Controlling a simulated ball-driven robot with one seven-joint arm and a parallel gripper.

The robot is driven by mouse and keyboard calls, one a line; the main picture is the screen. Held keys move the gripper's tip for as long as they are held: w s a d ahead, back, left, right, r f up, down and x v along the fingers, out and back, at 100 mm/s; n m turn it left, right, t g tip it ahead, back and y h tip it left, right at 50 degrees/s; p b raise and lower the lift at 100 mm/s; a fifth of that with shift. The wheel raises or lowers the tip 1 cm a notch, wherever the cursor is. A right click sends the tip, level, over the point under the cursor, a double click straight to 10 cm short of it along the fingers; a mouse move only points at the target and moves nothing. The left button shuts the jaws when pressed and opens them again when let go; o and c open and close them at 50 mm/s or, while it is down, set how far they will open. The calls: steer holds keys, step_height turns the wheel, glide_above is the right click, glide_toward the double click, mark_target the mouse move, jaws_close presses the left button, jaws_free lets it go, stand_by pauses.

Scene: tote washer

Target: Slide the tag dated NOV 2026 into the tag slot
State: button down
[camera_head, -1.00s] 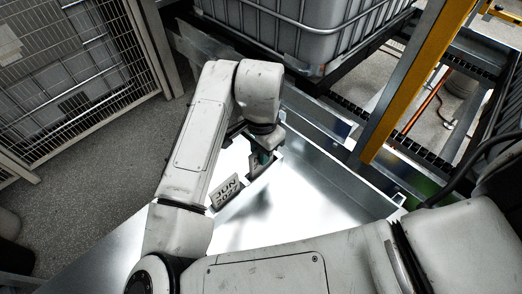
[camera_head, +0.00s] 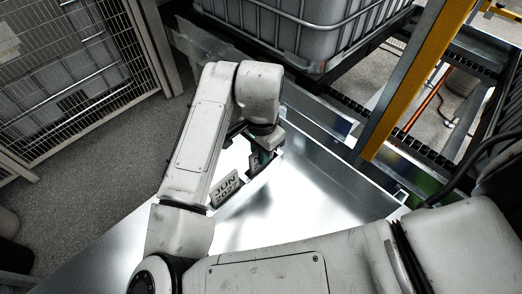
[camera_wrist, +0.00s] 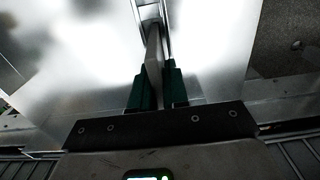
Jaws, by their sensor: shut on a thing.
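My gripper (camera_head: 261,157) is low over the bright metal surface, mostly behind my forearm in the head view. In the wrist view its green fingers (camera_wrist: 157,78) are shut on a thin grey tag (camera_wrist: 153,52), seen edge-on. The held tag shows partly in the head view as a dark plate (camera_head: 254,165); its date cannot be read. A narrow metal channel (camera_wrist: 149,12), possibly the tag slot, lies at the tag's far end in the wrist view. I cannot tell whether the tag is inside it. A grey tag marked JUN 2027 (camera_head: 226,190) stands tilted to the left of my gripper.
The shiny metal surface (camera_head: 290,215) is clear to the right of the tags, with a raised edge (camera_head: 345,170) along its far right side. A caged white tank (camera_head: 300,30) stands behind. A yellow post (camera_head: 420,75) rises at right, and mesh fencing (camera_head: 75,80) stands at left.

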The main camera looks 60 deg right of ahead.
steer(key=shift+f, duration=0.25)
steer(key=c, duration=1.1)
jaws_free()
steer(key=shift+o, duration=0.2)
steer(key=shift+r+p, duration=3.2)
steer(key=shift+r, duration=0.85)
